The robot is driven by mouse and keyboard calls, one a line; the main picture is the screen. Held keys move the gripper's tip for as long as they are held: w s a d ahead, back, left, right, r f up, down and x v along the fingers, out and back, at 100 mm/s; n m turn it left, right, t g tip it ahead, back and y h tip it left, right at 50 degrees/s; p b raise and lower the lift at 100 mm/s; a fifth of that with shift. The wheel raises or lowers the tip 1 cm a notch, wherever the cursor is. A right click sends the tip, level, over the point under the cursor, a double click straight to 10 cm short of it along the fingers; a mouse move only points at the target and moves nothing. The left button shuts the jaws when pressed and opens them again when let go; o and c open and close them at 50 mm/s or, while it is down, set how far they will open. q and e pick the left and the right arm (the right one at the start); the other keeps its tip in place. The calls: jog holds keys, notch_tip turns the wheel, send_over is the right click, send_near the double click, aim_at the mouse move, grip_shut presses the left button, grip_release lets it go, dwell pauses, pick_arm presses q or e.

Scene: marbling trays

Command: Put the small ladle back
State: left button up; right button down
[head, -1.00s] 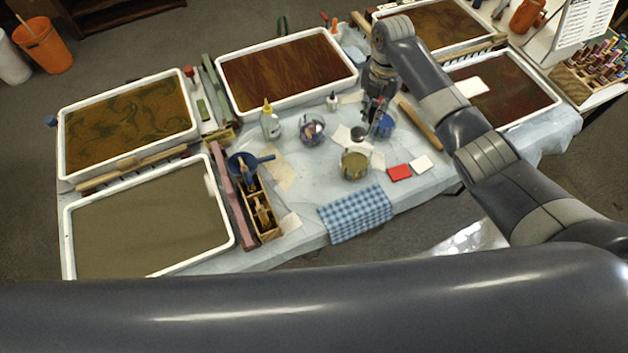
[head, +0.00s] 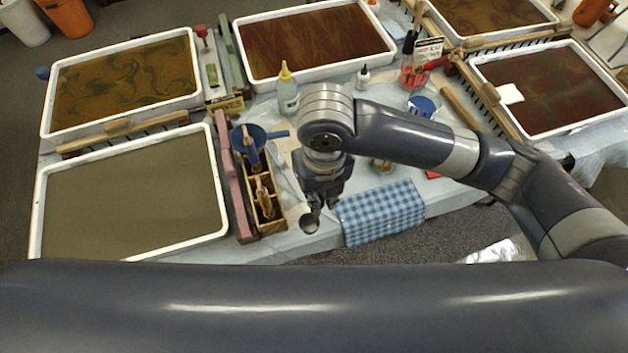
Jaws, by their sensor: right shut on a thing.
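My right gripper (head: 318,207) hangs low over the front of the table, fingers pointing down. It is shut on what looks like the small ladle (head: 310,224), of which a small dark round bowl shows below the fingers; its handle is mostly hidden by the gripper. The wooden caddy (head: 281,218) stands just left of the gripper, with wooden-handled tools inside. A blue pan-like tool (head: 246,141) with a handle shows at the caddy's far end. I cannot tell whether the bowl touches the table. My left gripper is not in view.
A blue checked cloth (head: 382,212) lies right of the gripper at the table edge. A pink bar (head: 237,195) and a tray of grey liquid (head: 40,230) lie left of the caddy. A glue-like bottle (head: 287,92) stands behind. My arm hides the table's middle.

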jog(key=shift+s+f, duration=0.2)
jog(key=shift+s, duration=0.2)
jog(key=w+d+f+p, duration=0.1)
jog(key=w+f+p, duration=0.3)
jog(key=w, duration=1.1)
jog(key=shift+w+f, duration=0.25)
jog(key=shift+f, duration=0.35)
jog(key=c, duration=2)
grip_release()
jog(key=shift+f, duration=0.1)
jog(key=o, duration=0.4)
